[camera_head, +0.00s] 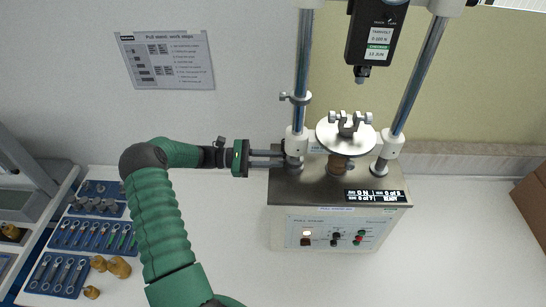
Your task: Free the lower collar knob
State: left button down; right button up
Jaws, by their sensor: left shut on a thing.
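The tester (338,225) stands on the white bench with two steel columns. My left gripper (281,158) comes in from the left, level, with its fingers at the foot of the left column. It is shut on the lower collar knob, which the fingers hide. The lower collar (294,162) is a small metal ring low on the left column, under a white sleeve (297,140). An upper collar (301,99) sits higher on that column, its small knob pointing left. My right gripper is not in view.
A round plate (344,135) with a clamp stands between the columns, below a black force gauge (376,33). Blue trays (92,235) of metal parts and several brass weights (119,267) lie at left. A cardboard box (532,208) is at right. The bench right of the tester is clear.

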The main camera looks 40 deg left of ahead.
pick_arm(q)
jog(key=n+p, duration=0.1)
jog(key=n, duration=0.3)
jog(key=shift+w+n, duration=0.1)
jog(key=shift+n, duration=0.2)
dwell(0.3)
jog(key=c, duration=1.6)
grip_release()
jog(key=o, duration=0.3)
jog(key=shift+w+f, duration=0.1)
jog(key=shift+w, duration=0.1)
jog(key=shift+s, duration=0.1)
